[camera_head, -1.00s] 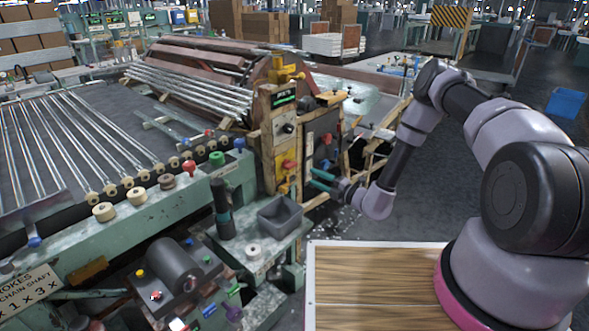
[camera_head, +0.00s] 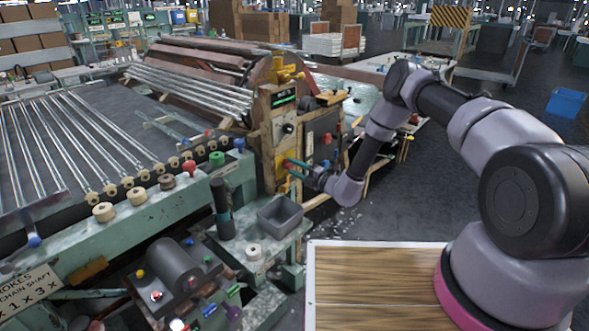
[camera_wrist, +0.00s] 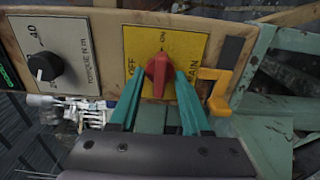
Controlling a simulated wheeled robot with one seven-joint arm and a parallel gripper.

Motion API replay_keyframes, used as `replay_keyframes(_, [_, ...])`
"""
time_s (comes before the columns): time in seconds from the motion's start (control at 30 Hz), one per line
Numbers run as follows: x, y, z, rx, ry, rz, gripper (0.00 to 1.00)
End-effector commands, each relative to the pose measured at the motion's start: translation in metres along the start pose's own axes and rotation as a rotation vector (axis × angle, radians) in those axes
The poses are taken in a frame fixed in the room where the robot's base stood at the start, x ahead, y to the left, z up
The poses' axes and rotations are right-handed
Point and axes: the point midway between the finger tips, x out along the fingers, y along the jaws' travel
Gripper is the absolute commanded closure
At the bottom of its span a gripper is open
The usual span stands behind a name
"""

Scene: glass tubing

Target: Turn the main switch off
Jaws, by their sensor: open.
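The main switch (camera_wrist: 158,72) is a red rotary knob on a yellow plate (camera_wrist: 190,45) marked ON, OFF and MAIN, in the wrist view. The knob's pointer is near the top, close to the ON mark. My gripper (camera_wrist: 160,85) is open, with its teal fingers on both sides of the knob's lower part; I cannot tell whether they touch it. In the head view my gripper (camera_head: 290,168) reaches the front of the control post (camera_head: 283,140), and its fingers cover most of the switch.
A black torque knob (camera_wrist: 45,66) sits left of the switch on the panel. A yellow bracket (camera_wrist: 219,90) juts out just to the right. A grey bin (camera_head: 280,215) stands on the green ledge below my gripper.

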Motion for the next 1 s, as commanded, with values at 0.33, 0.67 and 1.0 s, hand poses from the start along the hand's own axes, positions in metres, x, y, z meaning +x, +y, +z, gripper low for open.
replay_keyframes(0.33, [-0.0002,0.0001,-0.0001,-0.002,0.000,0.000,1.00])
replay_keyframes(0.67, [-0.0005,-0.0001,-0.0001,-0.093,0.000,0.000,1.00])
replay_keyframes(1.0, [-0.0007,-0.0006,-0.0004,-0.374,0.001,-0.001,1.00])
